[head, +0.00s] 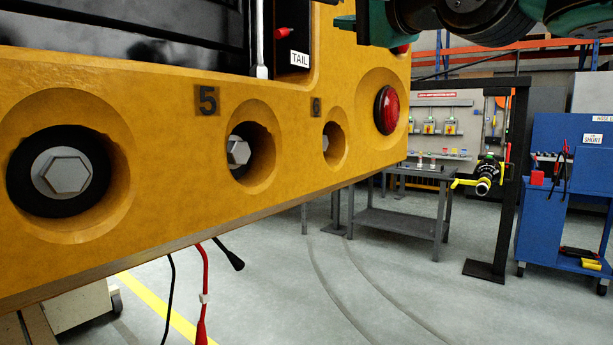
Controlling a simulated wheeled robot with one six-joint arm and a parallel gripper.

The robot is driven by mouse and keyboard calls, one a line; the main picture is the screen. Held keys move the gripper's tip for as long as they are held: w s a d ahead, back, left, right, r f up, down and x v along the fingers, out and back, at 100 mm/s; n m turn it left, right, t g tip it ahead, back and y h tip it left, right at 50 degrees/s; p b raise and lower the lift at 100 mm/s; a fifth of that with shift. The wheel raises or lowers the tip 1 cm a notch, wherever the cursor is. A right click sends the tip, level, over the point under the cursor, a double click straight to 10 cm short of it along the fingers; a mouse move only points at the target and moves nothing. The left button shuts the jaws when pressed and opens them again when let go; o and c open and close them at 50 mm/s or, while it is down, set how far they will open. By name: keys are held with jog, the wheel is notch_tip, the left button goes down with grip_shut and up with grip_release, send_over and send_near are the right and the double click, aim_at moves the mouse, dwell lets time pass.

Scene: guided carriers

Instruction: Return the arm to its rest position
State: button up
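My arm crosses the top right of the head view as dark green and black links. It is above and in front of the yellow carrier (300,95). The arm's end runs out of the top of the picture, so my gripper and its fingers do not show. I cannot see whether it holds anything.
The yellow carrier fills the left, with recessed hex bolts (64,174), a red lamp (387,110) and hanging cables (204,290) below. A black stand (508,190) holds a yellow-handled tool (484,176). A grey table (405,210) and blue cart (565,205) stand behind. Floor between is clear.

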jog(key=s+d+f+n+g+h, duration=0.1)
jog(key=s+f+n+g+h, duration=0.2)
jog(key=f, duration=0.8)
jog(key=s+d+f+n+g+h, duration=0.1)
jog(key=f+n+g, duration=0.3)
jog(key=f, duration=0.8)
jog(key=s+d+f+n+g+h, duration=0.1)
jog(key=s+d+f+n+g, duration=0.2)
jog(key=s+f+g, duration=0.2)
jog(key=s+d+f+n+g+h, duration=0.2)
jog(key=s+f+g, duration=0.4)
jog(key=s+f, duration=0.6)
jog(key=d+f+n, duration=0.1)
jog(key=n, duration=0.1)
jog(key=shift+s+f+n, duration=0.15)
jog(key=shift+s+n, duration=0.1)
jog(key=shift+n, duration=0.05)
